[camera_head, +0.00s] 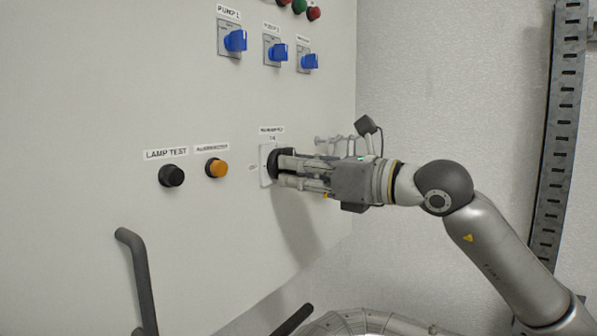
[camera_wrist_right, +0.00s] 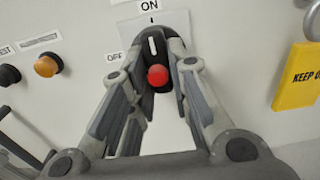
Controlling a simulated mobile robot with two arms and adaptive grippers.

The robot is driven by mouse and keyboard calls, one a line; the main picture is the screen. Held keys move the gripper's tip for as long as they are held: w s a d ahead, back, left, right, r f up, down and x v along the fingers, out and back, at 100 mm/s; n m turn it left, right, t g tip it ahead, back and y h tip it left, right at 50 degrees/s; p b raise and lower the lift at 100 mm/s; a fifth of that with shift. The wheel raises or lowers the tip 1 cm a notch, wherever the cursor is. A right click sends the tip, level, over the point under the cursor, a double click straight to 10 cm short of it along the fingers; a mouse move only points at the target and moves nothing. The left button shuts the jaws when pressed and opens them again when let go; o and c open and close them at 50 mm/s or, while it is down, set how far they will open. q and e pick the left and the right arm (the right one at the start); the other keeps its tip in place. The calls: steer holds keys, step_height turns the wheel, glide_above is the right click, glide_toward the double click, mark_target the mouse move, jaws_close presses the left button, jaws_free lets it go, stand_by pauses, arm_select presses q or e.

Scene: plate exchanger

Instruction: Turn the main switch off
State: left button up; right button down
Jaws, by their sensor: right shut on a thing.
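The main switch is a black rotary knob (camera_wrist_right: 157,46) with a white mark, on a white plate (camera_head: 265,166) on the cabinet front. In the right wrist view its mark points up toward the ON label (camera_wrist_right: 150,6); the OFF label (camera_wrist_right: 114,57) is to the left. My right gripper (camera_head: 282,170) is shut on the knob, with its fingers on either side of it. In the right wrist view the fingers (camera_wrist_right: 160,62) partly hide the knob, and a red round thing (camera_wrist_right: 157,75) shows between them. My left gripper is not in view.
A black lamp test button (camera_head: 172,176) and an orange button (camera_head: 216,168) sit left of the switch. Blue switches (camera_head: 235,41) are above. A dark handle (camera_head: 140,275) juts out lower left. A yellow padlock tag (camera_wrist_right: 297,88) hangs at the right in the wrist view.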

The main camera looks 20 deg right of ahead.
steer(key=n+b, duration=0.2)
steer(key=n, duration=0.1)
steer(key=shift+d+n+b, duration=0.1)
steer(key=shift+n+b, duration=0.2)
steer(key=shift+n, duration=0.1)
steer(key=n+b, duration=0.1)
steer(key=n, duration=0.3)
steer(key=shift+w+d+b, duration=0.1)
steer(key=shift+w+b, duration=0.05)
steer(key=shift+b, duration=0.15)
steer(key=n, duration=0.3)
steer(key=n+b, duration=0.1)
steer(key=n, duration=0.1)
steer(key=shift+d+r, duration=0.1)
steer(key=shift+r, duration=0.15)
steer(key=n, duration=0.4)
steer(key=shift+w+r+n, duration=0.1)
steer(key=shift+n, duration=0.3)
steer(key=c, duration=1.4)
jaws_free()
steer(key=shift+o, duration=0.2)
